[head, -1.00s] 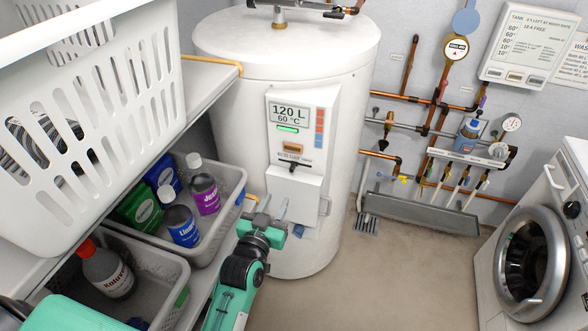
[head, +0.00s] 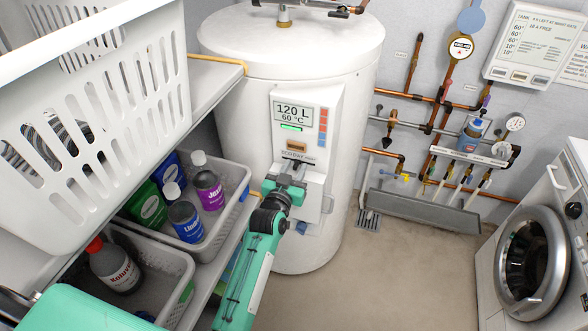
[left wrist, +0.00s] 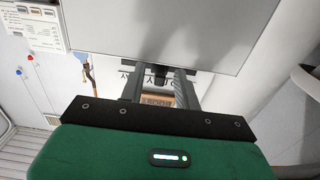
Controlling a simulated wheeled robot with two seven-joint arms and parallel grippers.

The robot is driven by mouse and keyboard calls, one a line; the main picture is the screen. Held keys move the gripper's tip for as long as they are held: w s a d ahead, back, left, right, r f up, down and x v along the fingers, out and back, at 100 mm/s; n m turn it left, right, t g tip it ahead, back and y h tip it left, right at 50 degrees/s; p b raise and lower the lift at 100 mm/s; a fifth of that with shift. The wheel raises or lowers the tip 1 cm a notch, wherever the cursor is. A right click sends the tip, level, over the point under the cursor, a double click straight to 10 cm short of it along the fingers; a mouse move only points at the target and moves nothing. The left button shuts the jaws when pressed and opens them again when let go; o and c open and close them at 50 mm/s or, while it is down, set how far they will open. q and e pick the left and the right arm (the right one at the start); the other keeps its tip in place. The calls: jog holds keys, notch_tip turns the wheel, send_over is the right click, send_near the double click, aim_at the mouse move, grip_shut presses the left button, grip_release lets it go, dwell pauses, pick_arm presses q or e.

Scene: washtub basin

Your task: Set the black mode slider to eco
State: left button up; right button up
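The white tank (head: 225,110) carries a control panel (head: 333,95) with a display (head: 292,115) reading 120 L, 60 °C. A mode label (head: 297,156) with small print sits under a brown button (head: 297,146). The black slider just below the label is mostly hidden by my left gripper (head: 288,169) in the head view. That gripper is at the slider, above the white box. In the left wrist view its two fingers (left wrist: 159,80) are apart, with the label and brown button (left wrist: 157,100) beyond them. A dark bar shows near the fingers; I cannot tell the slider's exact position.
A shelf with a white laundry basket (head: 80,180) and grey bins of bottles (head: 240,200) stands left of my left arm. Copper pipes (head: 412,98) and a washing machine (head: 560,240) are at right. The floor (head: 370,270) between is clear.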

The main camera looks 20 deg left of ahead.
aim_at(285, 158)
pick_arm(q)
jog(key=c, duration=0.7)
grip_shut()
jog(key=shift+a, duration=1.95)
jog(key=o, duration=0.7)
grip_release()
pick_arm(e)
jog(key=shift+s+d+r, duration=0.1)
jog(key=shift+s+d, duration=0.45)
jog(key=shift+s, duration=0.2)
